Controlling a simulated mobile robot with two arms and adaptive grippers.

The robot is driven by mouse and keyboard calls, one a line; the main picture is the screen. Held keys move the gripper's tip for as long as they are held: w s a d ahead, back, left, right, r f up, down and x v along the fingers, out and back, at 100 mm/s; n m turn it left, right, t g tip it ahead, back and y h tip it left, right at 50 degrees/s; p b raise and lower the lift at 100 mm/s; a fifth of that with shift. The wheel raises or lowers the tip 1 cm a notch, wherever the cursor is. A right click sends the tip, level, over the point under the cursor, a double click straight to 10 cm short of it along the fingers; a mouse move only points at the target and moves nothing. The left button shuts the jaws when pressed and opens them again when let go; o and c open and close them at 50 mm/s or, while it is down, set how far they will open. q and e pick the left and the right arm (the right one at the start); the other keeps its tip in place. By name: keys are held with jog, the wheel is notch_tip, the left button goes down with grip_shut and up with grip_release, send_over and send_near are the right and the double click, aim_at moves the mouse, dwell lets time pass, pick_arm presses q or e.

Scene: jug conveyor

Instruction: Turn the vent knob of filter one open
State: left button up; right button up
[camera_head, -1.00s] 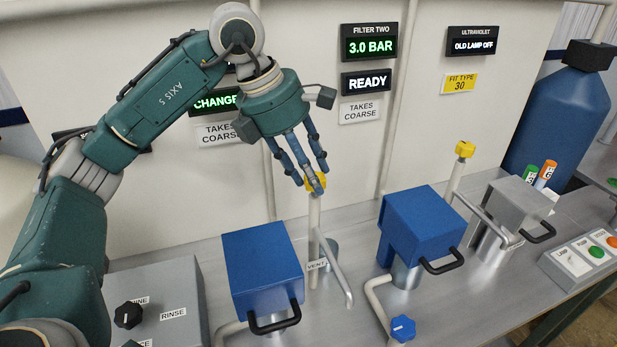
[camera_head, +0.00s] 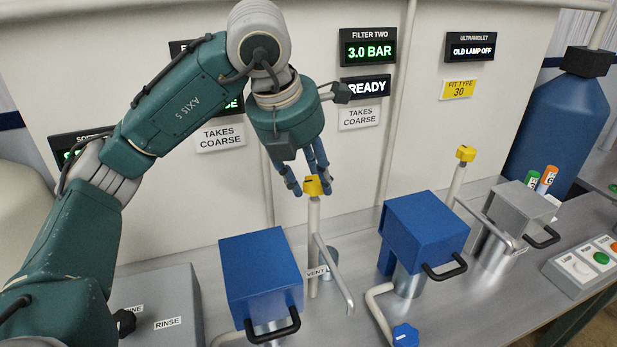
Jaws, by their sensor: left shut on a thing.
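The yellow vent knob (camera_head: 313,187) sits on top of a thin upright white pipe, with a VENT label (camera_head: 316,272) lower down beside the pipe. My left gripper (camera_head: 309,188) reaches down from above with its fingers on either side of the knob, shut on it. The knob's front face shows between the fingers; parts behind them are hidden. The blue filter housing (camera_head: 260,280) with a black handle stands left of and in front of the pipe. My right gripper is not in view.
A second blue housing (camera_head: 425,230) stands to the right, with a blue knob (camera_head: 405,335) in front and another yellow knob (camera_head: 465,153) behind. A grey box with a RINSE label (camera_head: 170,300) stands left. A wall panel with displays (camera_head: 368,47) is close behind.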

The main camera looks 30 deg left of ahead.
pick_arm(q)
jog(key=shift+w+r, duration=0.2)
jog(key=shift+r, duration=0.1)
jog(key=o, duration=1.1)
jog(key=shift+d, duration=0.1)
jog(key=shift+w+d+f, duration=0.1)
jog(key=shift+d, duration=0.05)
jog(key=shift+s+r, duration=0.25)
jog(key=shift+r, duration=0.15)
jog(key=v, duration=1.1)
